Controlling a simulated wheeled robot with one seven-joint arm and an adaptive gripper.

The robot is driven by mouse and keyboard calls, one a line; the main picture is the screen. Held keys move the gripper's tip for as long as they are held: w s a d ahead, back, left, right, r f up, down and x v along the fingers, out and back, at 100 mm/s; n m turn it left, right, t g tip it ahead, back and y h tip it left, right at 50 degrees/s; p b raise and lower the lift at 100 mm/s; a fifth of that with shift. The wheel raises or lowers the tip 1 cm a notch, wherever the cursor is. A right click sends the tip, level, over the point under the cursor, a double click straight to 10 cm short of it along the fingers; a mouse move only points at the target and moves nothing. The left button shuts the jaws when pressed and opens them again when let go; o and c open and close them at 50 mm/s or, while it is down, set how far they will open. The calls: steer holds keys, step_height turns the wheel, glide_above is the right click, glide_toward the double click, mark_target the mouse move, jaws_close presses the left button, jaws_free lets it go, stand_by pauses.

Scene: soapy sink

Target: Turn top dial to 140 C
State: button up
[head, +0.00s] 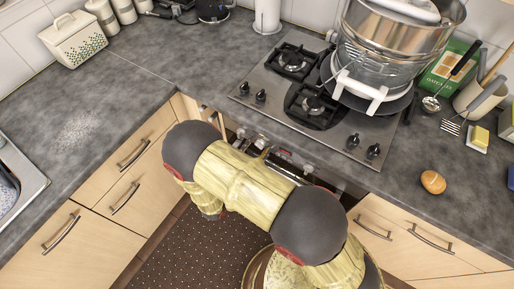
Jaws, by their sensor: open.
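The front of an oven (292,157) shows below the hob, mostly hidden behind my arm. Small shiny parts show along its upper edge, but I cannot tell which is the top dial or read any setting. My arm (240,182) reaches across in front of the oven and bends downward at its far end. My gripper cannot be made out; the arm's end is turned down and away from view.
The steel hob (325,133) has several dark knobs and carries a large steamer pot (392,45). A brown egg-like object (433,182) lies on the right worktop. Drawer handles (133,155) stick out on both sides. The dotted floor mat (180,250) looks clear.

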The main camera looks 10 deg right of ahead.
steer(key=v, duration=1.2)
stand_by(0.4)
